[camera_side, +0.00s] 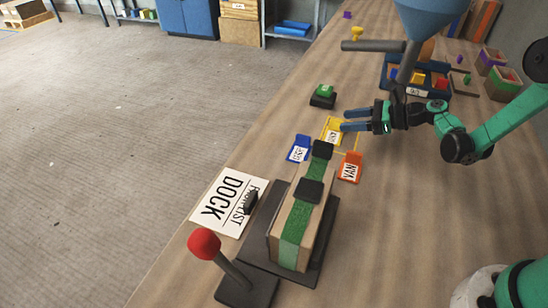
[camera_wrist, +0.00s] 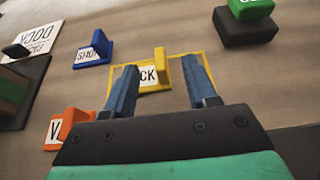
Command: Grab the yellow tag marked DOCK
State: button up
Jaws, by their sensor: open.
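The yellow tag (camera_side: 333,126) stands on the wooden table inside a thin yellow outline. In the wrist view the yellow tag (camera_wrist: 160,66) shows a white label reading "CK", the rest hidden by my left finger. My gripper (camera_side: 346,120) is open, its two blue fingers spread and pointing left toward the tag. In the wrist view my gripper (camera_wrist: 160,66) has the tag's raised part between its fingertips, with space on both sides. Whether the fingers are at the tag's height I cannot tell.
A blue tag (camera_side: 299,149) and an orange tag (camera_side: 350,167) stand close by. A green button on a black block (camera_side: 323,96) is beyond. A white card reading "DOCK" (camera_side: 215,205), a taped box (camera_side: 299,225) and a red-knobbed lever (camera_side: 205,244) are nearer the camera.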

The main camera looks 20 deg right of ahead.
aim_at(341, 121)
jog(key=shift+x, duration=2.75)
grip_shut()
